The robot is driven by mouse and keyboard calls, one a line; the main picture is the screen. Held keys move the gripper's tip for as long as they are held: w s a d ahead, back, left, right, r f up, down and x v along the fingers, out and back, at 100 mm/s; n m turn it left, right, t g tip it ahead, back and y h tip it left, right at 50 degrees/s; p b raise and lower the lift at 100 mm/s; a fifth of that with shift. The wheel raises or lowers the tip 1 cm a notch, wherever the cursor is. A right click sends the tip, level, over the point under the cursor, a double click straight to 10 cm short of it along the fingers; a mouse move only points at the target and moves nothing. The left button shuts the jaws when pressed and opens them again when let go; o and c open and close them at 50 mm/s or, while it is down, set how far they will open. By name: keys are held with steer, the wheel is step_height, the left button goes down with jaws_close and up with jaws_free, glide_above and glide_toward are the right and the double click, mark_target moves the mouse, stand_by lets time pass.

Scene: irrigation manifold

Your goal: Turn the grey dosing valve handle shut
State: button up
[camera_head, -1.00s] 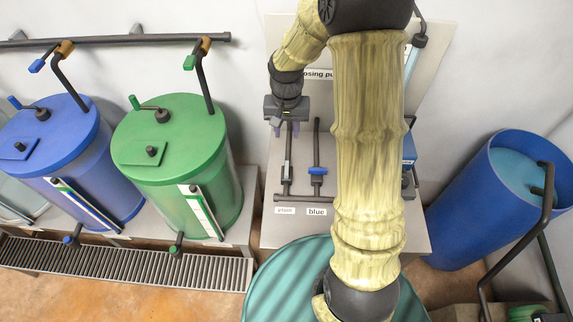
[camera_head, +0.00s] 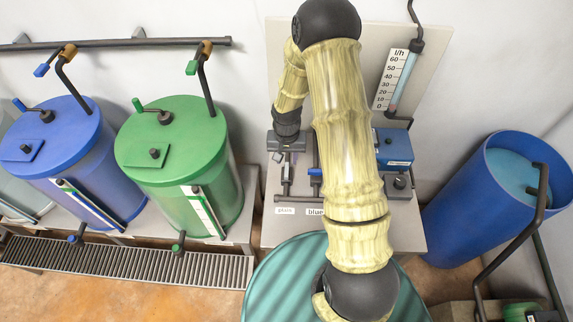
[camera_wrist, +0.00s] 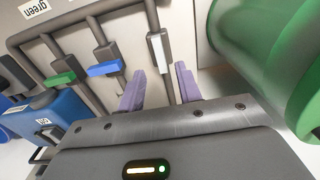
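The grey dosing valve handle (camera_wrist: 158,53) is a pale bar that lies along its dark pipe in the wrist view. In the head view it is a small pale bar (camera_head: 286,172) above the "plain" label (camera_head: 285,211), partly hidden by my gripper. My gripper (camera_wrist: 160,85) is open and empty. Its two purple fingers lie on either side of the grey handle's pipe in the picture, with the handle just beyond the fingertips. No contact shows. In the head view my gripper (camera_head: 285,157) is above the pipe manifold.
A blue handle (camera_wrist: 104,68) and a green handle (camera_wrist: 63,78) sit crosswise on the neighbouring pipes. A blue pump box (camera_head: 394,148) stands right of my arm. A green tank (camera_head: 175,140) and a blue tank (camera_head: 65,150) stand to the left. The teal barrel (camera_head: 262,285) is below my arm.

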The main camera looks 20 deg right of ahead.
mark_target(287, 169)
steer(key=shift+f+p, duration=0.75)
steer(key=shift+f, duration=2.1)
jaws_close()
